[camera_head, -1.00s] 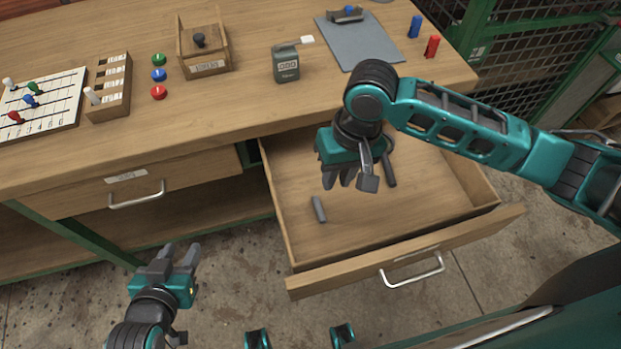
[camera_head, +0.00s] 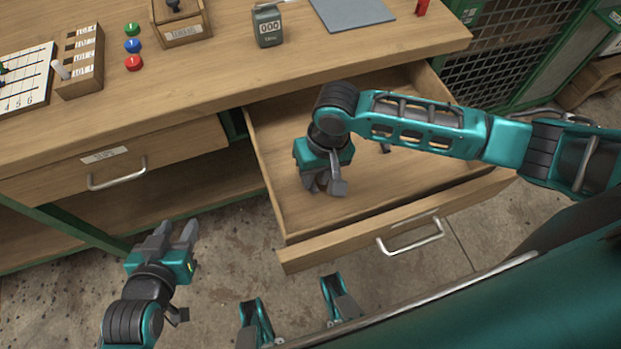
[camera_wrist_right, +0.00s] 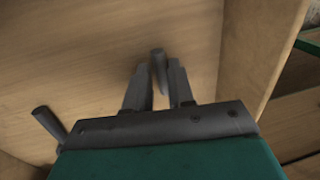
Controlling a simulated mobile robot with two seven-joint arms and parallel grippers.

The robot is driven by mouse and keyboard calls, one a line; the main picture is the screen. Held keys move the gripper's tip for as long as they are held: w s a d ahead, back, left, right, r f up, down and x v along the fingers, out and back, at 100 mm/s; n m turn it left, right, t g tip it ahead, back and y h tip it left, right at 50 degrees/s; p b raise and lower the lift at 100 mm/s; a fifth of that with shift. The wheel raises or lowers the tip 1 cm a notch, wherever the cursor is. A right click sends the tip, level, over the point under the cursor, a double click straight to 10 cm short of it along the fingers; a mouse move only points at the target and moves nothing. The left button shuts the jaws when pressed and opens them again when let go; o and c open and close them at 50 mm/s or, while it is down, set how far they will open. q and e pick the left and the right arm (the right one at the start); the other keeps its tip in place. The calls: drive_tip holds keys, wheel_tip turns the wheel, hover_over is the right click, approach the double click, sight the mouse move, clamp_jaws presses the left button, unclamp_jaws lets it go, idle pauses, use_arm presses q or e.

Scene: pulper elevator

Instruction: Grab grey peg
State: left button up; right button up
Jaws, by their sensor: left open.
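The grey peg (camera_wrist_right: 158,62) lies in the open drawer. In the right wrist view it is between the fingertips of my right gripper (camera_wrist_right: 160,78), with narrow gaps at its sides. In the head view my right gripper (camera_head: 325,187) points down into the drawer and hides this peg. Its fingers look open. A second, darker peg (camera_wrist_right: 47,122) lies in the drawer, off to the left in the wrist view; a bit of it shows behind my right arm in the head view (camera_head: 384,147). My left gripper (camera_head: 170,238) is open and empty, in front of the bench, left of the drawer.
The open drawer (camera_head: 400,218) has raised walls around my right gripper. A closed drawer (camera_head: 120,160) is to the left. On the bench top stand a counter (camera_head: 267,27), colored buttons (camera_head: 133,46), a wooden box (camera_head: 183,30) and a slotted wooden block (camera_head: 82,62).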

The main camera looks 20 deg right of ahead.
drive_tip(key=shift+a+f, duration=0.1)
drive_tip(key=shift+f, duration=0.45)
drive_tip(key=shift+c, duration=0.4)
clamp_jaws()
